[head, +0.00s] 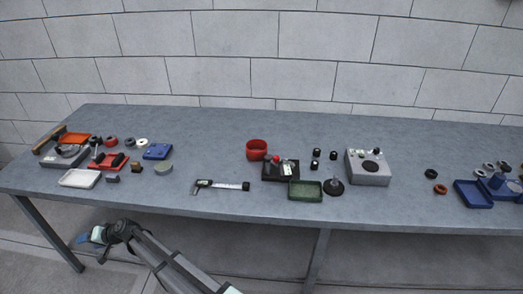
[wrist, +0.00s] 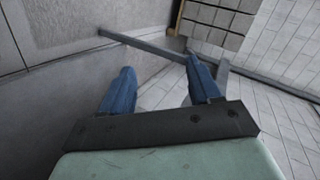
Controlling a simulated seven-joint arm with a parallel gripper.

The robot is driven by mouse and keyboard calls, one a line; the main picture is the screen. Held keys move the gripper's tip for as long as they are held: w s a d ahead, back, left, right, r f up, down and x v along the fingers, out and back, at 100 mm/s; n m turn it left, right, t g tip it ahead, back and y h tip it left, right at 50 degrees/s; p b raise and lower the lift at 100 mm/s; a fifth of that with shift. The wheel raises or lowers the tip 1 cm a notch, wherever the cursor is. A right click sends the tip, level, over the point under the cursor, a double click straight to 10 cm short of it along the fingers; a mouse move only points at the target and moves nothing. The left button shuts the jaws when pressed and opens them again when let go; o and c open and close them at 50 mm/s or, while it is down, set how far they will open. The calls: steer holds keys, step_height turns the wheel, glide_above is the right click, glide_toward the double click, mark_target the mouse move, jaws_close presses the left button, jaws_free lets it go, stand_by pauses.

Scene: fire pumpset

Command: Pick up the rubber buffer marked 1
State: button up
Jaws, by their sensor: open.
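Several small black cylinders stand on the grey table between the red bowl and the grey box; these look like rubber buffers, one at the back left (head: 316,152), one at the right (head: 333,155), one in front (head: 314,164). I cannot read any marking, so I cannot tell which is marked 1. My gripper (head: 88,236) is low at the left, in front of the table's front edge and far from the cylinders. In the wrist view my gripper (wrist: 160,78) shows two blue fingers spread apart with nothing between them. No cylinder shows in the wrist view.
The table (head: 230,145) has a red bowl (head: 257,149), a black box (head: 281,170), a green tray (head: 306,190), a caliper (head: 221,185) and a grey box (head: 368,167) near the middle. Cluttered trays and parts fill the left end; blue trays (head: 473,194) stand at right.

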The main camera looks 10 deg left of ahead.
steer(key=s+a+r+m+t+y, duration=0.1)
steer(key=a+r+y, duration=0.1)
steer(key=a+r, duration=0.65)
steer(key=s+a+r+y, duration=0.1)
steer(key=s+a+r, duration=0.1)
steer(key=a+r, duration=0.65)
steer(key=w+d+r+t+h, duration=0.15)
steer(key=w+d+r, duration=0.25)
steer(key=w+d, duration=0.85)
steer(key=w+d+r+t, duration=0.2)
steer(key=w+d+r, duration=0.2)
steer(key=w+d, duration=0.8)
steer(key=w+d+m+t+h, duration=0.1)
steer(key=w+d, duration=0.7)
steer(key=d, duration=0.4)
steer(key=w+d+t+h, duration=0.2)
steer(key=w+d, duration=0.6)
steer(key=d, duration=0.4)
steer(key=n+g+h, duration=0.7)
steer(key=n+h, duration=0.4)
steer(key=n, duration=0.5)
glide_toward(334, 153)
step_height(334, 153, down, 9)
steer(key=shift+s+r, duration=0.1)
steer(key=shift+s, duration=0.1)
